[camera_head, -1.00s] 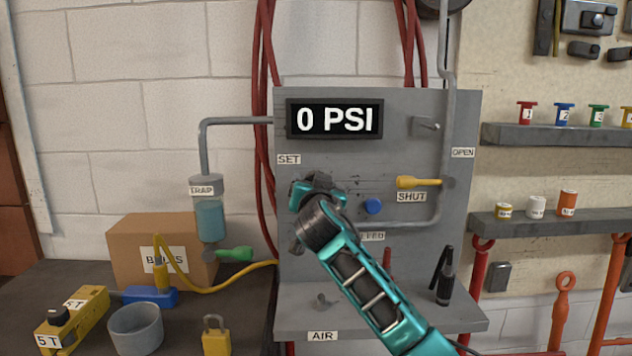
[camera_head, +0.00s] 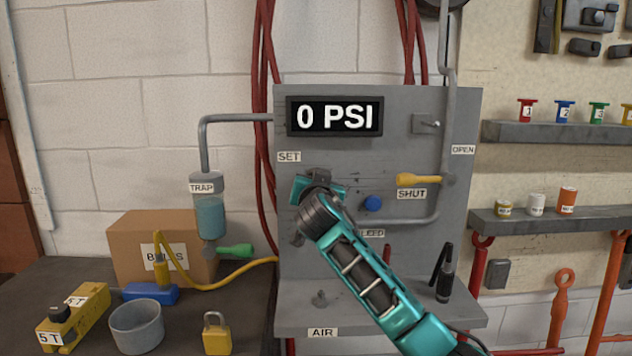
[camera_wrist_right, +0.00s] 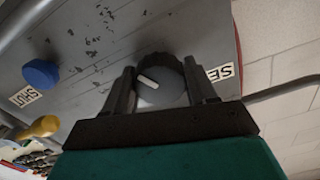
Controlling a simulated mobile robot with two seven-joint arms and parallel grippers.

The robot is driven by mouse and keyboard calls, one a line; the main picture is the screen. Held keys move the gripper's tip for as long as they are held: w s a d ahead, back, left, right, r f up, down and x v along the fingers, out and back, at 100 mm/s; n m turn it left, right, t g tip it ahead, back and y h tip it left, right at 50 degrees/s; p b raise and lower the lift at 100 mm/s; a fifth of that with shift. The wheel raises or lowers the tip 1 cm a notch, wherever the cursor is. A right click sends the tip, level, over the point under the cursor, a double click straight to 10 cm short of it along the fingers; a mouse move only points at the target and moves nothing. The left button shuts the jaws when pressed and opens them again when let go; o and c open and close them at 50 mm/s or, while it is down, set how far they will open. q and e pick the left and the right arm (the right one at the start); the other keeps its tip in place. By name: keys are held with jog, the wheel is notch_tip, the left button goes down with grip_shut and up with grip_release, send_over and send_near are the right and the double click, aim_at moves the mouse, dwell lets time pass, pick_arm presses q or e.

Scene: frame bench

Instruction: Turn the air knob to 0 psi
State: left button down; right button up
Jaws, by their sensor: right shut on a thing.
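The grey panel (camera_head: 360,260) carries a black display (camera_head: 334,117) that reads 0 PSI. My right gripper (camera_head: 318,185) is at the panel below the SET label (camera_head: 289,157) and hides the knob there in the head view. In the right wrist view the round dark knob (camera_wrist_right: 158,84), with a grey face and a white pointer line, sits between the two black fingers of my right gripper (camera_wrist_right: 162,90). The gripper is shut on the knob. My left gripper is in neither view.
A yellow lever (camera_head: 412,180) at SHUT and a blue button (camera_head: 372,203) sit right of my gripper. A small toggle (camera_head: 430,124) is at the upper right. A trap jar (camera_head: 209,215) and a bench with a box (camera_head: 130,245) stand to the left.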

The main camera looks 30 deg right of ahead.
jog(key=c, duration=0.3)
jog(key=shift+r+n, duration=0.1)
jog(key=shift+n, duration=0.3)
